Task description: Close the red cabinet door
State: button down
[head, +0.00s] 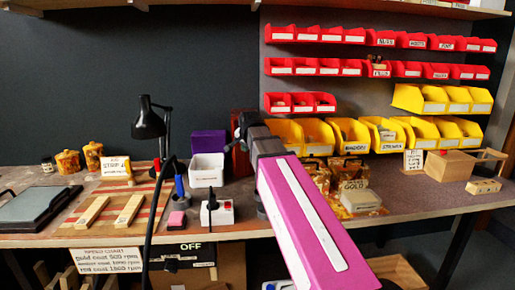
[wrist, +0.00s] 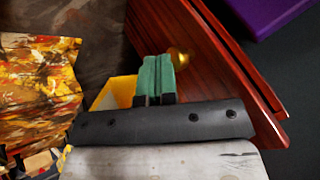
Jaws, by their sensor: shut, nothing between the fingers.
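The red cabinet door (wrist: 215,65) is a glossy red-brown wooden panel running diagonally across the wrist view, with a round brass knob (wrist: 179,57). My gripper (wrist: 158,62) has its green fingertips together and empty, just left of the knob and close to the panel. I cannot tell whether they touch it. In the head view a dark red part of the cabinet (head: 240,162) shows at the back of the bench, mostly hidden by my arm. How far the door stands open is not clear.
A yellow box (wrist: 113,93) is behind the fingers, and a mottled orange-gold object (wrist: 38,85) is at left. A purple box (head: 208,142) and a white bin (head: 206,170) stand left of the cabinet. A black lamp (head: 149,122) stands further left. Yellow bins (head: 350,137) hang at right.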

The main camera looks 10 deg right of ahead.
aim_at(238, 145)
jog(key=shift+w+a, duration=1)
jog(key=shift+w, duration=0.05)
jog(key=shift+w+a, duration=0.55)
jog(key=shift+w, duration=0.35)
